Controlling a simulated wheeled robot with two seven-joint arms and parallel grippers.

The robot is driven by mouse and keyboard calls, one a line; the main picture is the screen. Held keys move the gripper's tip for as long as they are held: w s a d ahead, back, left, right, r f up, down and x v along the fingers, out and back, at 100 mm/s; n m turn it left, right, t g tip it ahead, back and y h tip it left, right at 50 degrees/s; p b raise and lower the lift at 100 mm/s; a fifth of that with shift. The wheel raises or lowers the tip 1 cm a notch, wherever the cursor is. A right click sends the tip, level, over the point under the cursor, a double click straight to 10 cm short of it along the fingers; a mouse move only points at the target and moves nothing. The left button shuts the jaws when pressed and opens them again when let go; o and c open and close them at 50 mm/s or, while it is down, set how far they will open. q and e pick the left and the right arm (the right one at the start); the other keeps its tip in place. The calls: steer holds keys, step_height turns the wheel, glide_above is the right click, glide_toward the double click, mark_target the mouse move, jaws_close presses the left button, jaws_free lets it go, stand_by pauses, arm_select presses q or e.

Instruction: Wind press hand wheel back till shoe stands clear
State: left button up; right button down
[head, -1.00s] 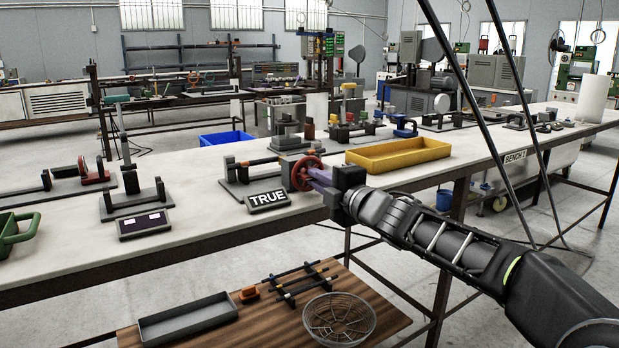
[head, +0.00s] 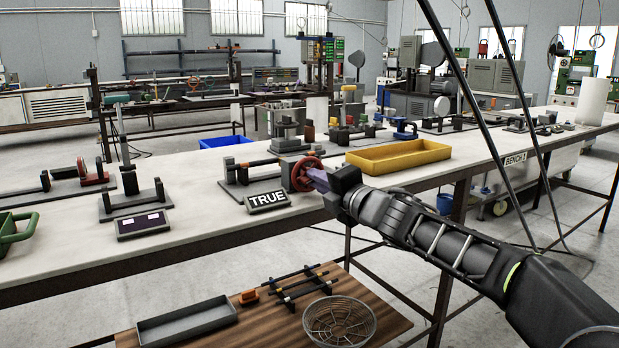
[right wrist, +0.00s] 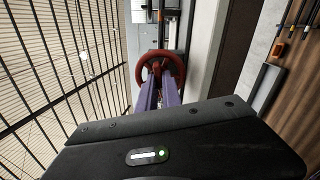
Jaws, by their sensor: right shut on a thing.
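The red hand wheel (head: 304,174) of the press stands at the front edge of the bench, at the end of a small dark press frame (head: 250,168) with a rod along it. My right gripper (head: 316,178) reaches it from the right, its purple fingers shut on the wheel's near side. In the right wrist view the wheel (right wrist: 161,70) is straight ahead, with the two purple fingers (right wrist: 158,88) close together at its lower middle. The press shoe is too small to tell apart. My left gripper is not in view.
A sign reading TRUE (head: 267,201) stands just in front of the press. A yellow tray (head: 398,156) lies to the right on the bench. A small display box (head: 143,224) is to the left. A lower wooden table holds a grey tray (head: 188,322) and a wire basket (head: 339,321).

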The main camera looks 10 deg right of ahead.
steer(key=shift+f+n, duration=0.1)
steer(key=shift+n, duration=0.8)
steer(key=shift+b, duration=0.3)
steer(key=shift+n, duration=1)
steer(key=shift+b, duration=0.3)
steer(key=shift+n, duration=1)
steer(key=shift+b, duration=0.3)
